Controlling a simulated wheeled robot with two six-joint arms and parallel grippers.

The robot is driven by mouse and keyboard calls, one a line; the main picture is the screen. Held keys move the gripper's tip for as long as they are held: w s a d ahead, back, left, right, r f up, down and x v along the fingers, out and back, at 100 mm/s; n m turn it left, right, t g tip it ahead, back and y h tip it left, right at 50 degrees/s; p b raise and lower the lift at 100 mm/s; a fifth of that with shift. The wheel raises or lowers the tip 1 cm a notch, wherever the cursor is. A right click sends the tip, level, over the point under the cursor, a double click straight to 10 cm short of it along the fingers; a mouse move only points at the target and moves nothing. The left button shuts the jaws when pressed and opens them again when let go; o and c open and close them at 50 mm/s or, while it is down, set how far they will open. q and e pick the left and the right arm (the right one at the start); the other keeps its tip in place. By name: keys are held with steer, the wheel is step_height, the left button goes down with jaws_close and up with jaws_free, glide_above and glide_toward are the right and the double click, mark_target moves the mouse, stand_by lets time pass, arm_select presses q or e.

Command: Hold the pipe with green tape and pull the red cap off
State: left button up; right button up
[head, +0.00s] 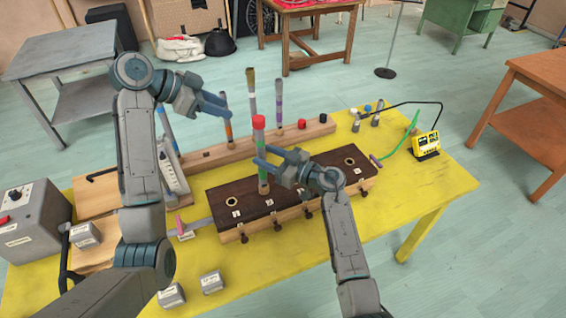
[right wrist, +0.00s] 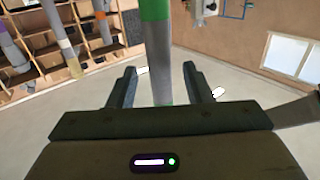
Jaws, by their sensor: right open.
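The pipe with green tape (head: 262,145) stands upright in the dark wooden block (head: 230,190), with the red cap (head: 259,121) on its top end. My right gripper (head: 262,157) is open at the pipe, below the cap. In the right wrist view the grey pipe (right wrist: 158,60) runs between the two parted fingers, with visible gaps on both sides. A green band (right wrist: 155,10) shows at the top of that view; the cap is out of it. My left gripper (head: 222,104) is up and left of the cap, its fingers parted and empty.
Several other taped pipes, including a purple-banded one (head: 279,95), stand in a long wooden rack (head: 210,160) behind. The yellow table (head: 420,195) is clear at right.

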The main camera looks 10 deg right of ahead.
steer(key=shift+x, duration=1.2)
jaws_close()
arm_select(q)
steer(key=o, duration=0.5)
steer(key=shift+f, duration=0.15)
steer(key=shift+c, duration=0.2)
steer(key=t+h, duration=0.2)
steer(key=h, duration=0.4)
glide_toward(260, 119)
steer(key=x, duration=1.1)
steer(key=shift+w+d+f, duration=0.2)
steer(key=shift+w+f, duration=0.05)
steer(key=shift+w, duration=0.1)
